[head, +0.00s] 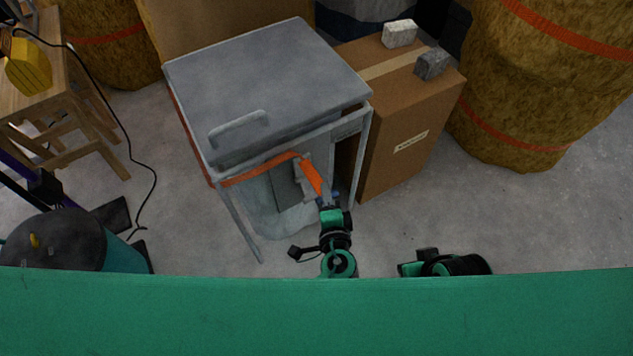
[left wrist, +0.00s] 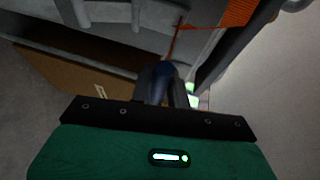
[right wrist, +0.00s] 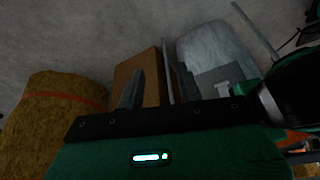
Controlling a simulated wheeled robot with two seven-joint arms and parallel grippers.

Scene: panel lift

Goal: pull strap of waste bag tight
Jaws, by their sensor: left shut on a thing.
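The waste bag (head: 262,212) is pale and hangs in a grey metal frame under a grey lid (head: 265,85). An orange strap (head: 255,173) runs around the frame's upper part and through a grey buckle area, its tail (head: 312,178) slanting down to my left gripper (head: 331,205). The left gripper is shut on a blue piece at the strap's end, seen between its fingers in the left wrist view (left wrist: 163,82). My right gripper (right wrist: 158,88) has its fingers apart and is empty; the bag (right wrist: 212,48) shows beyond it. In the head view the right arm is low, right of the left.
A cardboard box (head: 400,140) with two grey blocks (head: 400,34) on it stands right of the frame. A wooden stool (head: 75,125) with a yellow object and a trailing black cable is at left. Floor at front right is clear.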

